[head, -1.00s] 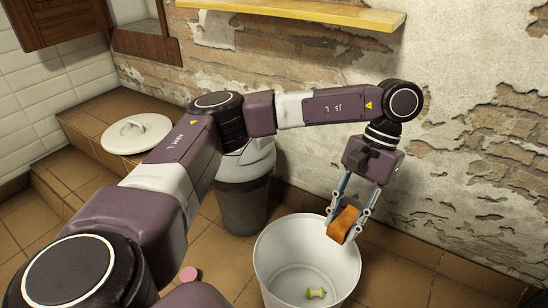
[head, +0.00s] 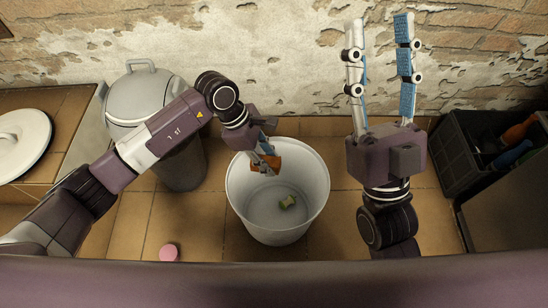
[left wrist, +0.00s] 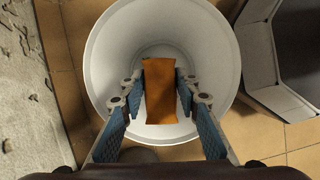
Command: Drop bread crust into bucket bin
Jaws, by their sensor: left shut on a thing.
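The bread crust (head: 265,166) is an orange-brown slab. My left gripper (head: 268,160) is shut on it and holds it over the left rear part of the bucket bin's opening. The left wrist view shows the crust (left wrist: 160,90) between both fingers, with the bucket's white inside (left wrist: 112,45) around and below it. My right gripper (head: 383,70) is open and empty, fingers pointing up in the picture, right of the bucket.
A grey lidded bin (head: 140,100) stands left of the bucket, close to my left arm. A dark crate (head: 455,150) with bottles is at the right. A pink round thing (head: 169,252) lies on the tiled floor. A white lid (head: 22,140) rests on a ledge at left.

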